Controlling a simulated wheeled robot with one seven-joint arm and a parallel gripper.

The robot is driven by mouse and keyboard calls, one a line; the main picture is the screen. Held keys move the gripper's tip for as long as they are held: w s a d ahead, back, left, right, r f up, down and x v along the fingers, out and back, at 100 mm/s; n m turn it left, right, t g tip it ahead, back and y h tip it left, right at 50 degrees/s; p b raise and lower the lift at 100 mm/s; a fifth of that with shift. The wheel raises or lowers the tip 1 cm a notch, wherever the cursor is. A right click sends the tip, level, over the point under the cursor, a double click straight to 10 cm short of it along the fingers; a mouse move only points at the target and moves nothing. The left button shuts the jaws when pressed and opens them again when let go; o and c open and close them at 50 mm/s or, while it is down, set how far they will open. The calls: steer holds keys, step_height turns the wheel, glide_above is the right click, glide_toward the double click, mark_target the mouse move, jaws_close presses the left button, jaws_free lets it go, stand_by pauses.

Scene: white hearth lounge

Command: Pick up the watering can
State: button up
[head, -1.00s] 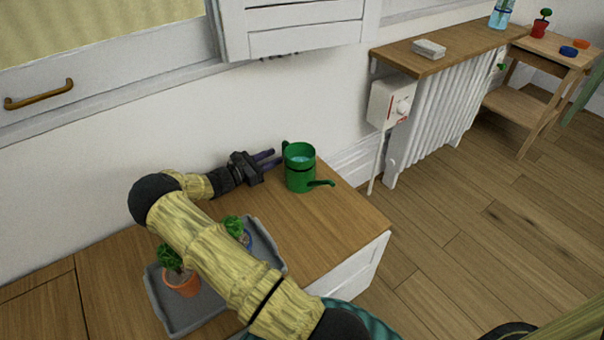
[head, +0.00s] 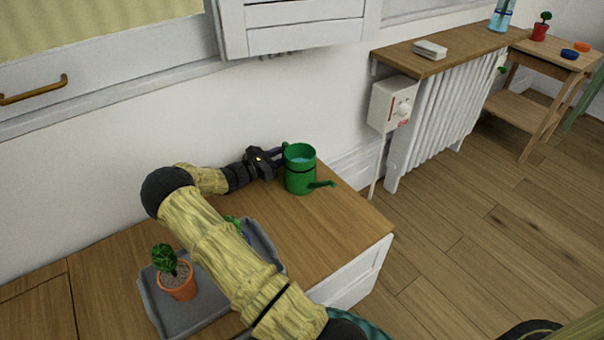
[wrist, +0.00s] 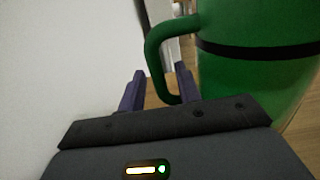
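The green watering can (head: 301,176) stands upright on the wooden cabinet top (head: 335,215), near the wall, with its spout toward the right. My gripper (head: 281,153) is at the can's left side, level with its handle. In the wrist view the can (wrist: 255,75) fills the upper right, with a dark band around it. Its handle (wrist: 152,50) shows just beyond and between the two purple fingers of my gripper (wrist: 160,92). The fingers are apart, so the gripper is open. Whether either finger touches the handle cannot be told.
A grey tray (head: 262,243) with a potted plant (head: 178,280) in an orange pot lies under my arm; another small plant there is mostly hidden. The white wall is close behind the gripper. A white radiator (head: 440,125) stands beyond the cabinet's right end.

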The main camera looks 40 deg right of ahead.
steer(key=shift+c, duration=0.4)
jaws_close()
stand_by(1.2)
